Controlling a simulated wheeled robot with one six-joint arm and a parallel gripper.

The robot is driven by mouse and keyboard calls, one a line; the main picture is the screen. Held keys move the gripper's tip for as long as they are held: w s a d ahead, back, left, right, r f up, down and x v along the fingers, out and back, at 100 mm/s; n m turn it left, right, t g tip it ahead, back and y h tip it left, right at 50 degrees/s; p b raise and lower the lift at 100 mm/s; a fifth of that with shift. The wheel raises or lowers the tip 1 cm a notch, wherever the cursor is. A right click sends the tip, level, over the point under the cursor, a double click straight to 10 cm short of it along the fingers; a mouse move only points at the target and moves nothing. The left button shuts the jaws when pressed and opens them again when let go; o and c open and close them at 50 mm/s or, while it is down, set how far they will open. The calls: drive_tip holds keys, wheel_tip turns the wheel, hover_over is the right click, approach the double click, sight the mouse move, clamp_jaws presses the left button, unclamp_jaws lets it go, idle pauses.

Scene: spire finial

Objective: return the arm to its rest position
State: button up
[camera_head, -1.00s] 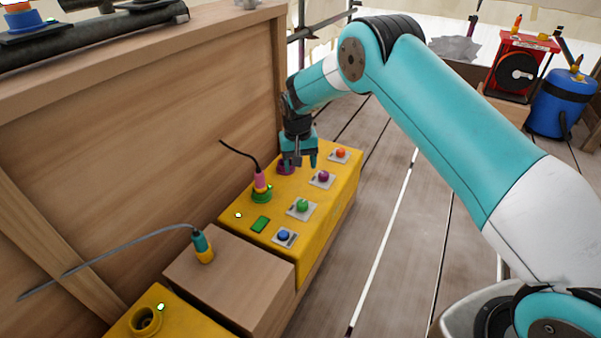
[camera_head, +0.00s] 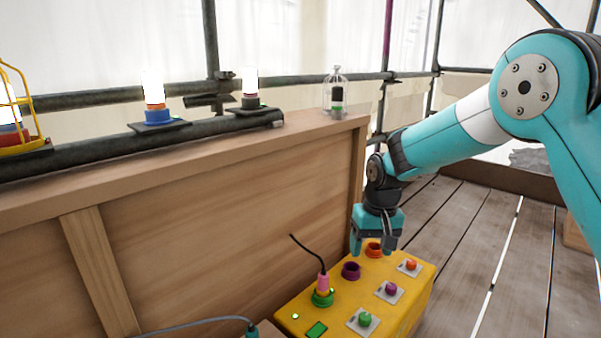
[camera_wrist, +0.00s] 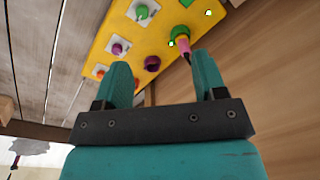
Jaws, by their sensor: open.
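My arm (camera_head: 450,140) reaches in from the right in the head view, bent down at the wrist. My gripper (camera_head: 374,248) is open and empty, with its teal fingers pointing down over the far part of the yellow control box (camera_head: 405,318). In the wrist view the two fingers of my gripper (camera_wrist: 163,75) are spread apart with nothing between them. The yellow box (camera_wrist: 108,42) lies beyond the fingertips there. Contact between the fingers and the box does not show.
The box carries orange (camera_head: 411,265), purple (camera_head: 391,289) and green (camera_head: 365,319) buttons, plus a pink plug (camera_head: 323,283) in a green socket. A wooden panel (camera_head: 200,240) stands to the left, with lamps and a bottle-like cage (camera_head: 337,95) on top. Plank floor (camera_head: 480,240) lies open at right.

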drive_tip(key=s+a+r+n+y, duration=0.1)
drive_tip(key=s+r+n+y, duration=0.15)
drive_tip(key=s+r, duration=0.95)
drive_tip(key=s+r+n, duration=0.1)
drive_tip(key=s+n, duration=0.3)
drive_tip(key=s, duration=1.7)
wheel_tip(320, 180, up, 33)
drive_tip(key=p, duration=3.3)
drive_tip(key=shift+a+r+y+p, duration=0.15)
drive_tip(key=shift+a+y+p, duration=0.1)
drive_tip(key=shift+y+p, duration=0.2)
drive_tip(key=shift+w+m, duration=0.1)
drive_tip(key=shift+m, duration=0.15)
